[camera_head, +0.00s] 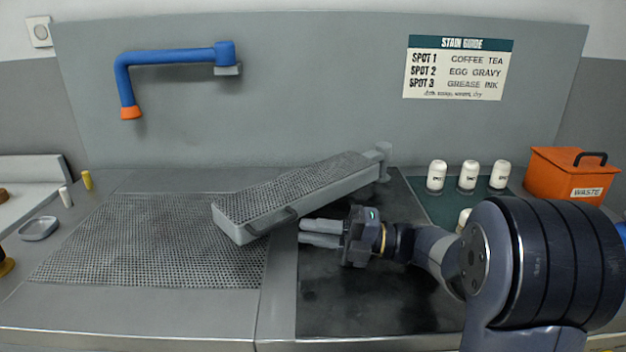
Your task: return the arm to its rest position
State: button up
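My gripper (320,233) is low over the dark panel at the middle of the counter, pointing left. Its two fingers appear parted, with a narrow gap between them, and nothing shows between them. My arm reaches in from the right. A grey perforated sleeve board (290,196) stands just beyond the fingers, slanting from lower left to a post at upper right. Its near edge is close behind the gripper; I cannot tell whether they touch.
White bottles (468,176) stand on a green mat (440,206) behind my arm; one is partly hidden by it. An orange waste bin (566,174) is at the right. A blue spout (170,58) hangs over the perforated grid (150,245). A small dish (39,229) lies left.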

aim_at(280, 226)
jog(key=a, duration=0.4)
jog(key=a+r, duration=0.1)
jog(key=a, duration=0.1)
jog(key=shift+w+a, duration=0.25)
jog(key=shift+a, duration=0.1)
jog(key=shift+w+a, duration=0.15)
jog(key=shift+w, duration=0.05)
